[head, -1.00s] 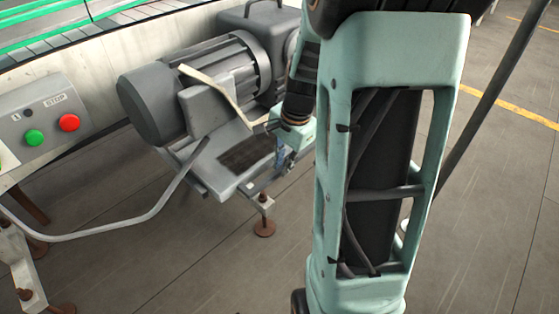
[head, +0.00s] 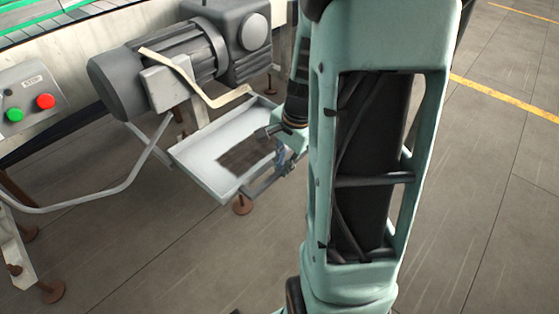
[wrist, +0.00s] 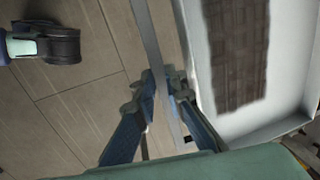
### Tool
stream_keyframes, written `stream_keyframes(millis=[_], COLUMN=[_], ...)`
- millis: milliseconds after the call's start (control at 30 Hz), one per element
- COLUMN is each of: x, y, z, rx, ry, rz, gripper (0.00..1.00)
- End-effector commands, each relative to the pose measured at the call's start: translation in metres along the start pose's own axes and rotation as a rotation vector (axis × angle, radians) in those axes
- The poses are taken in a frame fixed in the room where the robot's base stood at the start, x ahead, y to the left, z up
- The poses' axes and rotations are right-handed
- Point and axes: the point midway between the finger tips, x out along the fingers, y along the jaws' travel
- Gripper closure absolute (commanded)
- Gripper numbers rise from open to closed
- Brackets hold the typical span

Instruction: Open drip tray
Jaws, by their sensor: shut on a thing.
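The drip tray (head: 203,160) is a shallow pale grey tray with a dark patch on its floor, standing out from under the motor in the head view. It also shows at the right of the wrist view (wrist: 286,70). A thin metal bar, the tray's handle (wrist: 148,32), runs along its outer side. My gripper (wrist: 160,80) is shut on this bar, with one finger on each side of it. In the head view my gripper (head: 282,163) is small and at the tray's right front side. My arm hides part of the tray's far right end.
The grey motor (head: 155,80) and gearbox (head: 235,40) sit above the tray's back side, with a bent beige strip (head: 185,72) in front. A control box with green and red buttons (head: 30,98) is at the left. The floor in front is clear.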

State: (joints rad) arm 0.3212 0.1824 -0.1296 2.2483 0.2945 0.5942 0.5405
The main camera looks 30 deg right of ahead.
Motion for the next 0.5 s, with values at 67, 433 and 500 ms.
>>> stream_keyframes(millis=[67,433,500], x=[-0.002,-0.005,-0.005], y=[0.007,0.025,0.026], z=[0.000,-0.001,-0.001], rx=[0.002,0.002,0.001], ry=[0.001,0.001,0.001], rz=[0.000,0.000,0.000], gripper=[1.00,1.00,1.00])
